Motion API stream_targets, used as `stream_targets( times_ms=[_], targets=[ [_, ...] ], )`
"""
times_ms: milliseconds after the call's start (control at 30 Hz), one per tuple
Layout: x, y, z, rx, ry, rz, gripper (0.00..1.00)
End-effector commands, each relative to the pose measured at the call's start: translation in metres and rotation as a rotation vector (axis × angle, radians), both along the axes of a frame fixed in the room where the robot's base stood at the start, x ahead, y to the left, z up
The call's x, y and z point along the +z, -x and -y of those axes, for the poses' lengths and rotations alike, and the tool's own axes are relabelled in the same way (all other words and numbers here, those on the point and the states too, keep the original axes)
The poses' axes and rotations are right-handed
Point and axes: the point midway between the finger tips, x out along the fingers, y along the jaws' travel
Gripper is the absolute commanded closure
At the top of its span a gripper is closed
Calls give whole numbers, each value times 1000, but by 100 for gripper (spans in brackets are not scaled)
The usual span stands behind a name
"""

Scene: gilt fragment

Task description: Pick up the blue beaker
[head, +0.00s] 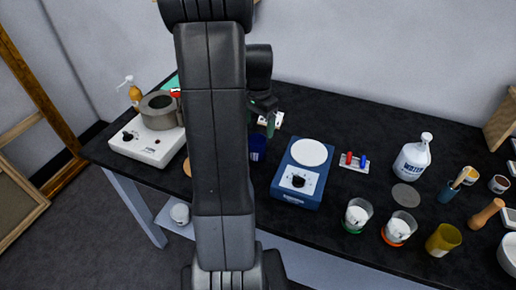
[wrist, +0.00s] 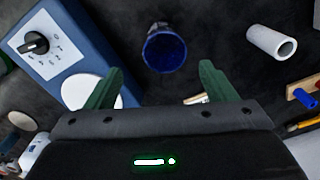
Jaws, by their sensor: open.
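The blue beaker (wrist: 165,50) stands on the black table, seen from above in the wrist view, with its round opening facing the camera. In the head view the blue beaker (head: 257,148) is partly hidden behind my arm, just left of the blue hotplate. My gripper (wrist: 158,85) is open, its two green fingers spread apart. In the picture the beaker lies beyond the fingertips, between their lines, with nothing held. In the head view a green finger of my gripper (head: 270,125) shows behind the arm, near the beaker.
The blue hotplate (head: 299,192) with a white top stands close beside the beaker. A white heater (head: 146,143) with a grey ring is at the left. A white cylinder (wrist: 271,41) lies near the beaker. Jars and a wash bottle (head: 413,158) fill the right side.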

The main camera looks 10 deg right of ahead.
Motion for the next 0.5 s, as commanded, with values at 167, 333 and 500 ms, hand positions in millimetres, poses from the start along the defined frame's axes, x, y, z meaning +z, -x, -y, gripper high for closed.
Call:
stream_targets(
  times_ms=[167, 333, 500],
  targets=[
    [-11, 0, 0, 1, 0, 0, 23],
    [-28, -4, -2, 1, -1, -4, 23],
    [-50, -6, -2, 0, -1, -4, 23]
  ],
)
